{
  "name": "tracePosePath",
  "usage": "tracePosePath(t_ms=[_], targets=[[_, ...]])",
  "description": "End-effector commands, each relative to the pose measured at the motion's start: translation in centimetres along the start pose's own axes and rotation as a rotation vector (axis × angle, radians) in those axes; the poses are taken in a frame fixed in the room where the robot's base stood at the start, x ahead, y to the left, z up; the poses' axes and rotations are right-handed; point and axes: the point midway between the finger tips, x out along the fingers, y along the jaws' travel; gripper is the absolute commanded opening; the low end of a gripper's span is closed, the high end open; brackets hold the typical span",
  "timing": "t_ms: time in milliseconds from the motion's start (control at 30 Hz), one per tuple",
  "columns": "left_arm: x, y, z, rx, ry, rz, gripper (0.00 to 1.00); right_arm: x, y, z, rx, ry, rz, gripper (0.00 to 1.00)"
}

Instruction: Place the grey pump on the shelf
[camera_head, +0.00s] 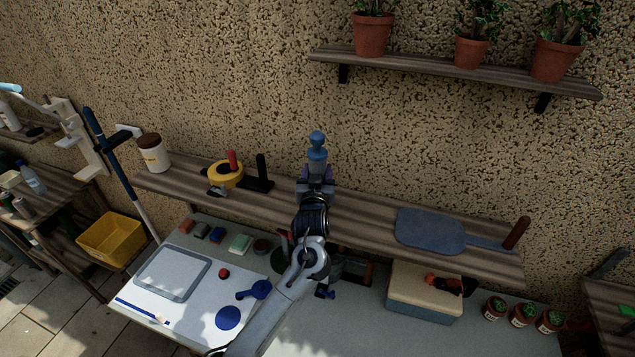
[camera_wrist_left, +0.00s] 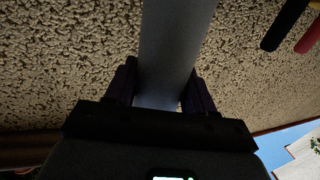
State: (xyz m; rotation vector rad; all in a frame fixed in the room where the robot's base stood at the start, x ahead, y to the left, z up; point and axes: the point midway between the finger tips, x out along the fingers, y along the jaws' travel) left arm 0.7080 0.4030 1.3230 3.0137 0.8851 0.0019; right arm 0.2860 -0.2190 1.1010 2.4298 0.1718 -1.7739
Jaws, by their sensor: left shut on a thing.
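The grey pump (camera_head: 317,150), which looks blue-grey in the head view, stands upright with a rounded top. My left gripper (camera_head: 316,178) is shut on it, over the middle part of the wooden shelf (camera_head: 375,225). Its lower part is hidden by my gripper and wrist, and I cannot tell whether it touches the shelf. In the left wrist view a smooth grey body (camera_wrist_left: 172,50) runs up between the two dark fingers (camera_wrist_left: 165,95). My right gripper is not in view.
A higher shelf (camera_head: 440,72) holds potted plants. The workbench below carries a tray (camera_head: 172,273) and a box (camera_head: 425,300). A textured wall rises behind.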

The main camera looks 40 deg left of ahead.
Motion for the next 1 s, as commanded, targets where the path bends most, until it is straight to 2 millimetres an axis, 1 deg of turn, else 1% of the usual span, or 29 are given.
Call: tracePosePath(t_ms=[200, 300, 767, 800, 933, 1000], targets=[[0.0, 0.0, 2.5, 0.004, -0.002, 0.0, 0.14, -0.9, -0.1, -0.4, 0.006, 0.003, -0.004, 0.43], [0.0, 0.0, 3.4, 0.002, 0.0, 0.0, 0.14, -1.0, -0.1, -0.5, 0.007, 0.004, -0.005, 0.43], [-0.1, 0.0, 4.1, 0.0, 0.001, 0.0, 0.14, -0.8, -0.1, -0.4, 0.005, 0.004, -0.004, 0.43], [-0.1, 0.0, 4.1, 0.001, -0.001, 0.0, 0.58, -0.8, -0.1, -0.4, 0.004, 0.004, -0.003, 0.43], [-0.1, 0.0, 4.1, 0.001, -0.001, 0.0, 0.78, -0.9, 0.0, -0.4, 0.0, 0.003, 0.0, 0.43], [-0.1, 0.0, 4.1, 0.001, -0.001, 0.0, 0.79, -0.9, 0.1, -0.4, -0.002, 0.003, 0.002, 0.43]])
